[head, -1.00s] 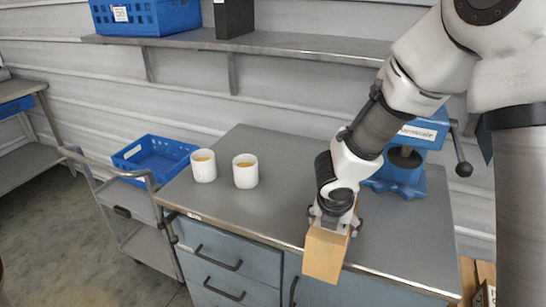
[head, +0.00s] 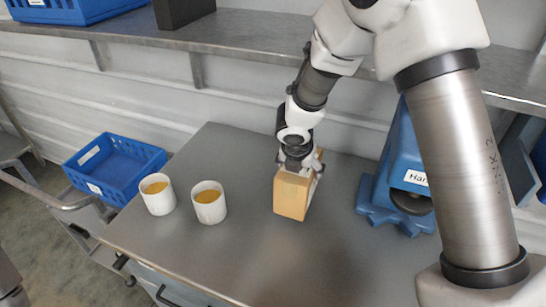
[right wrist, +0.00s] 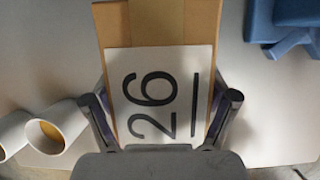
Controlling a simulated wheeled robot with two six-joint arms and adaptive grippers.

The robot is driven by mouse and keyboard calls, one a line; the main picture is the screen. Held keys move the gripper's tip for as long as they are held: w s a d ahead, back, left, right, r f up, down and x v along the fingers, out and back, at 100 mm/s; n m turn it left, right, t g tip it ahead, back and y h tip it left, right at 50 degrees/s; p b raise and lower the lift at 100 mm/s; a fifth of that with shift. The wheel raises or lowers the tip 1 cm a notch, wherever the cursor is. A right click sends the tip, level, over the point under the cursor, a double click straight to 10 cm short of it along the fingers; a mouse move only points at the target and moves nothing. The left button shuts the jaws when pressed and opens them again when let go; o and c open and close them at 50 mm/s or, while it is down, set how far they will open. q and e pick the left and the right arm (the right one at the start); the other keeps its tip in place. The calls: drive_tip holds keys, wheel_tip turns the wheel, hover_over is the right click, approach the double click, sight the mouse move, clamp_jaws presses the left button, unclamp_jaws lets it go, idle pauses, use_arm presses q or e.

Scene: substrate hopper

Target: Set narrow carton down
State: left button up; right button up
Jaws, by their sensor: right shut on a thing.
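The narrow carton (head: 291,196) is a tan box over the grey bench top, right of two white cups. My right gripper (head: 300,165) is shut on its upper part from above. In the right wrist view the carton (right wrist: 160,22) lies between the two fingers (right wrist: 160,108), with a white label reading 26. The carton looks upright; I cannot tell whether its base touches the bench. My left gripper is not in view.
The bench top (head: 250,258) is clear in front of the carton. Two white cups (head: 158,195) (head: 209,203) with yellow-orange contents stand to its left. A blue machine (head: 402,175) stands to its right. A blue crate (head: 115,168) sits beyond the bench's left end. A shelf (head: 240,47) runs behind.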

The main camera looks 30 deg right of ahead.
drive_tip(key=w+f+p, duration=0.1)
drive_tip(key=w, duration=0.2)
drive_tip(key=w+a+f+p, duration=0.1)
drive_tip(key=w+f, duration=0.1)
drive_tip(key=w, duration=0.1)
drive_tip(key=w+f+p, duration=0.1)
drive_tip(key=w, duration=0.2)
drive_tip(key=shift+a+f+p, duration=0.15)
drive_tip(key=shift+f+p, duration=0.2)
drive_tip(key=shift+f, duration=0.05)
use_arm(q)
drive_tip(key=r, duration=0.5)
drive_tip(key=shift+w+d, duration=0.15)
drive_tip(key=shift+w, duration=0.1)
use_arm(e)
drive_tip(key=shift+s, duration=0.1)
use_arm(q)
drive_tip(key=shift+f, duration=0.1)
use_arm(e)
drive_tip(key=o, duration=1.6)
drive_tip(key=shift+s, duration=0.15)
